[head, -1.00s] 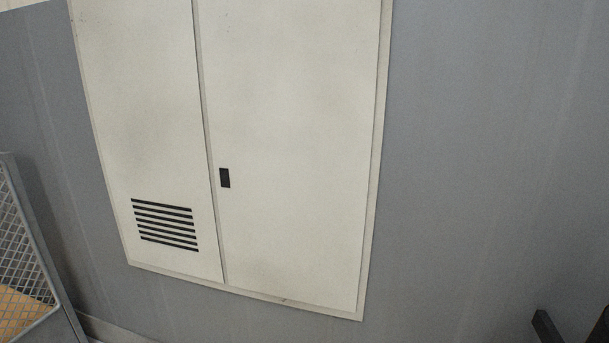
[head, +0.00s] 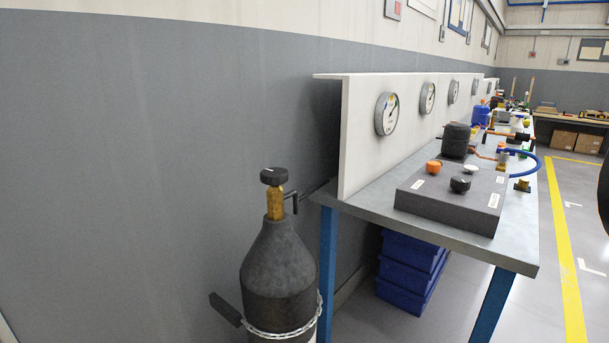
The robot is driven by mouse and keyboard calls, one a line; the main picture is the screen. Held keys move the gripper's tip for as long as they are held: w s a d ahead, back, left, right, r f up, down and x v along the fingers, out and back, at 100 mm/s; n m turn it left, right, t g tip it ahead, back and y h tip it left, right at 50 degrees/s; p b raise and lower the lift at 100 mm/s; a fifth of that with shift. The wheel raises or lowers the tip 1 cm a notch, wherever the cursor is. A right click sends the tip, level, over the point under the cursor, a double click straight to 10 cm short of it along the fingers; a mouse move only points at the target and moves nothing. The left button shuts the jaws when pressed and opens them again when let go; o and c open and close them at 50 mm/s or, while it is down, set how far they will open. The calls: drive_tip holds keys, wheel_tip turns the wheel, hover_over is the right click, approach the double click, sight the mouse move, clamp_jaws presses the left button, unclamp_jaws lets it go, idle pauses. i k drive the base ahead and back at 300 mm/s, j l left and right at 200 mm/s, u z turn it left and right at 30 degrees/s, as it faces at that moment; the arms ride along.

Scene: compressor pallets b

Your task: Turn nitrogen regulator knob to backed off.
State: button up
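A dark gas cylinder (head: 278,265) stands against the grey wall, left of the bench. It has a brass valve (head: 275,203) topped by a round black knob (head: 273,176) with a light mark. A dark grey box (head: 450,205) on the bench carries another black knob (head: 460,184), also with a light mark, and an orange knob (head: 433,167). No readable label shows which knob is the nitrogen regulator's, and their settings cannot be read. My gripper is not in view.
The metal bench (head: 385,208) has blue legs and a white panel (head: 357,125) with several gauges. Blue crates (head: 408,262) are stacked underneath. A chain (head: 285,332) circles the cylinder. Hoses and fittings lie farther along the bench. Open floor with a yellow line (head: 563,250) is on the right.

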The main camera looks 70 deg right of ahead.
sight(459, 184)
drive_tip(key=z, duration=2.35)
